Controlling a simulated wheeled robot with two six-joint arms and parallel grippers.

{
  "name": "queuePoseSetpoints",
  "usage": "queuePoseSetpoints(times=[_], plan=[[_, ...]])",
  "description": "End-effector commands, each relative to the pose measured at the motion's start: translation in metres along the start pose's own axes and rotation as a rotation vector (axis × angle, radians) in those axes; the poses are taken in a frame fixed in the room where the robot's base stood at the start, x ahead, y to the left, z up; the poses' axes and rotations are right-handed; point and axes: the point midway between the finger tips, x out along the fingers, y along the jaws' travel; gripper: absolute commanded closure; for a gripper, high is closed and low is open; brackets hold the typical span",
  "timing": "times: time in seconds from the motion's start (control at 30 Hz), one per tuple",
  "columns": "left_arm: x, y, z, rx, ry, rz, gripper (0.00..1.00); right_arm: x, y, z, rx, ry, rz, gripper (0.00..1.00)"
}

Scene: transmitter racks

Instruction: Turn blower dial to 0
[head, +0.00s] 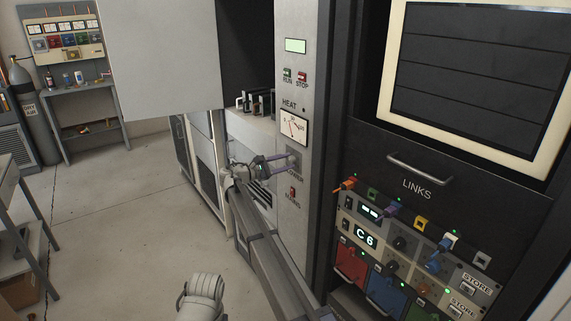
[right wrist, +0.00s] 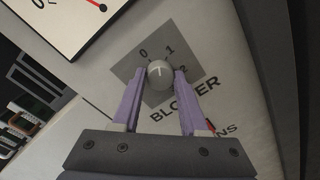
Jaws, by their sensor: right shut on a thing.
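The blower dial (right wrist: 159,74) is a round grey knob on a darker square plate (right wrist: 128,70) marked 0, 1 and 2, with the word BLOWER below it. A short light mark shows on its face; I cannot tell exactly which number it points to. My right gripper (right wrist: 162,77) has its two purple fingers on either side of the dial and is shut on it. In the head view the right gripper (head: 285,160) reaches the narrow light-grey panel (head: 293,220), and its fingers partly hide the dial. My left gripper is not in view.
Above the dial on the same panel are a heat meter (head: 294,126) and run and stop buttons (head: 294,76). A red mains switch (head: 293,192) sits just below. To the right is a rack with a links panel (head: 410,215) and several coloured plugs. The floor at left is clear.

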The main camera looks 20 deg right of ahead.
Motion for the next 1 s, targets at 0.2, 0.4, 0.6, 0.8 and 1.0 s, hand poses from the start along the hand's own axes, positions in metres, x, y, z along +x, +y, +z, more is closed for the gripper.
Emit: queuePoseSetpoints(times=[0.2,0.4,0.6,0.8,1.0], plan=[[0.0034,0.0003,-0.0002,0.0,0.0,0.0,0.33,-0.0002,-0.001,-0.0015,-0.191,-0.009,0.0,1.0],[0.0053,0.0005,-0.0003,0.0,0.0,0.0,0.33,-0.0002,-0.0011,-0.0016,-0.338,-0.017,0.002,1.0],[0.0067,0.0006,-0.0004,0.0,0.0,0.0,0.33,-0.0002,-0.0011,-0.0014,-0.444,-0.024,0.004,1.0],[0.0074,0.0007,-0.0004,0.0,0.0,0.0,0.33,-0.0003,-0.001,-0.0013,-0.504,-0.027,0.005,1.0],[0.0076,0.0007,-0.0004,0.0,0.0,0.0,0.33,-0.0003,-0.0011,-0.0012,-0.528,-0.029,0.005,1.0]])
